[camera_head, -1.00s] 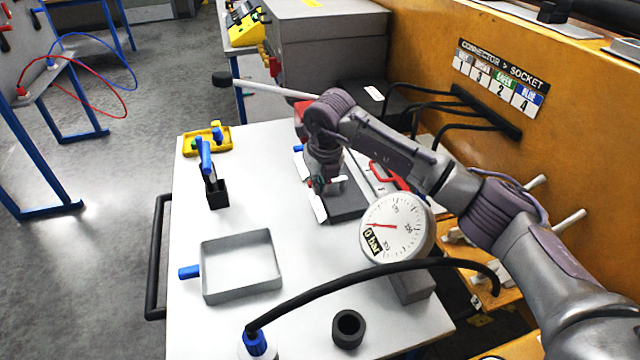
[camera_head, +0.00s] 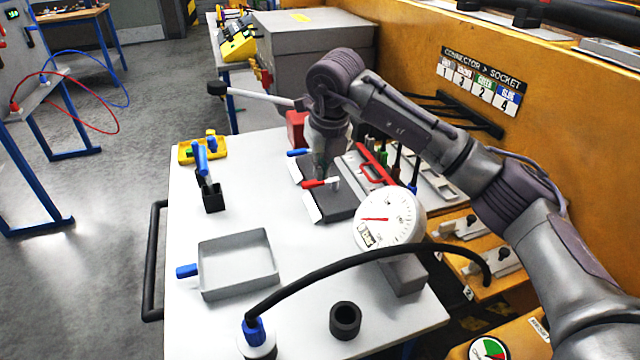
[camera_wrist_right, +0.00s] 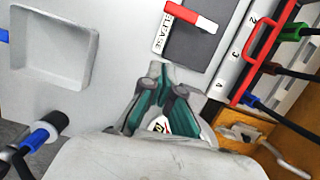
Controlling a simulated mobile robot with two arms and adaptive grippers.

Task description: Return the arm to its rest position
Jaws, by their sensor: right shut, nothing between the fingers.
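My right arm reaches in from the right in the head view. Its gripper (camera_head: 326,172) points down above the dark grey blocks with the red and blue levers, near the middle of the white table. In the right wrist view the gripper's green and grey fingers (camera_wrist_right: 158,72) are together with nothing between them. They are beside a dark plate with a red lever (camera_wrist_right: 192,20) and a label reading RELEASE. Part of the blocks is hidden behind the gripper in the head view. My left gripper is not in view.
A red handle (camera_head: 374,160) and coloured plugs stand right of the gripper.

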